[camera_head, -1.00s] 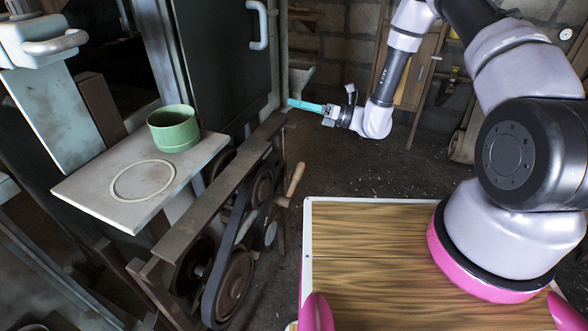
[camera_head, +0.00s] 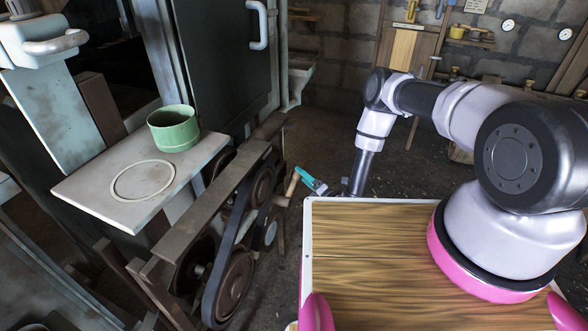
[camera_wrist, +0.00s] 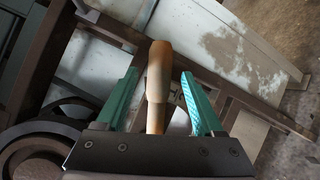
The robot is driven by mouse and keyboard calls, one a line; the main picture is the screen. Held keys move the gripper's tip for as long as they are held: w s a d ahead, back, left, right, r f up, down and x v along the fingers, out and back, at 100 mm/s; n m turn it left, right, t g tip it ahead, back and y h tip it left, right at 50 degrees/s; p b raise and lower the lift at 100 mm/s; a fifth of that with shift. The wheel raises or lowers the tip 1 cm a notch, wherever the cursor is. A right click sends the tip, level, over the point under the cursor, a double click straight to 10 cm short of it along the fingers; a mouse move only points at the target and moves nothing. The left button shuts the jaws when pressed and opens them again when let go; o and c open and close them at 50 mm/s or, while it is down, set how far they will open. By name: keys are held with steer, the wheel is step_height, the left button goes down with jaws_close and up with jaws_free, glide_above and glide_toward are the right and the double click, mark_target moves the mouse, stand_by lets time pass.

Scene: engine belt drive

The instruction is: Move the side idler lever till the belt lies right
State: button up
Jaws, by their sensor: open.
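The side idler lever's wooden handle (camera_head: 293,183) sticks up at the right side of the belt drive. In the wrist view the handle (camera_wrist: 158,80) stands between the two green fingers of my open gripper (camera_wrist: 160,95), with a gap on each side. In the head view my gripper (camera_head: 311,182) is just right of the handle. The dark belt (camera_head: 230,238) runs around the pulleys, with a large lower pulley (camera_head: 236,283) and an upper pulley (camera_head: 262,186). A small idler (camera_head: 270,233) is beside the belt. I cannot tell how the belt lies on each pulley.
A steel beam (camera_head: 205,210) runs along the top of the drive. A pale shelf (camera_head: 105,190) left of it bears a green cup (camera_head: 174,130) and a flat ring. My wooden deck fills the lower right. The floor behind is clear.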

steer(key=x, duration=0.6)
jaws_close()
steer(key=shift+d, duration=0.1)
stand_by(1.2)
